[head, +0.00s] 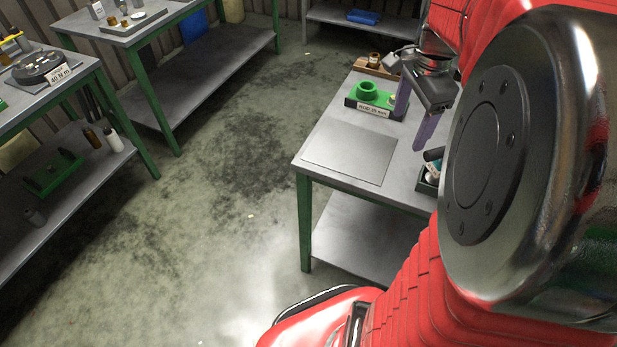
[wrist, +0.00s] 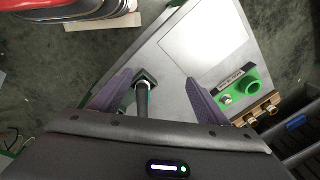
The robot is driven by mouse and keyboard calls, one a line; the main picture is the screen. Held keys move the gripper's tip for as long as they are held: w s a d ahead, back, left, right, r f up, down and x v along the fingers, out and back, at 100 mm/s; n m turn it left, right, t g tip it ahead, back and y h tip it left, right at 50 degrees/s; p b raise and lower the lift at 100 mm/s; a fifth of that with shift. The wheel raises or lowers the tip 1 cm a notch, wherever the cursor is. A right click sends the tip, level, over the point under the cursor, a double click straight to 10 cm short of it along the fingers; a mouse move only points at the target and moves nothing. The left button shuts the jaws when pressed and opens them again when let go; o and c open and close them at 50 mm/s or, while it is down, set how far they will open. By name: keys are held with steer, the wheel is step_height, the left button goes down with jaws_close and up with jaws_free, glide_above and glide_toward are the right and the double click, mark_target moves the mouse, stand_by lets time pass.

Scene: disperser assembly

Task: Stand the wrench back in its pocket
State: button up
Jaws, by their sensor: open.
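My gripper (head: 408,133) is open above the right part of the work table, its two purple fingers pointing down. In the wrist view its fingers (wrist: 157,80) stand apart on either side of a dark, slim handle, which looks like the wrench (wrist: 143,103). The handle appears to rise toward the camera from a small, dark, square holder (wrist: 147,77) on the table. I cannot tell how deep it sits or whether a finger touches it. The lower end of the handle in that view is hidden by my gripper body.
A green block with a ring and label (head: 371,95) stands at the table's back, beside a wooden holder (head: 374,67). A flat grey plate (head: 350,150) lies at the front left. A dark tray with items (head: 426,184) is at the right. Other benches stand left.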

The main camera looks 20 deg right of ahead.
steer(key=s+a+n+t, duration=0.2)
steer(key=s+a+n, duration=0.1)
steer(key=a+n, duration=0.7)
steer(key=s+a+n+t, duration=0.2)
steer(key=a+n, duration=0.8)
steer(key=a, duration=0.6)
steer(key=shift+s+a+t+y, duration=0.15)
steer(key=shift+s+t+y, duration=0.15)
steer(key=shift+s+y, duration=0.15)
steer(key=shift+c, duration=0.5)
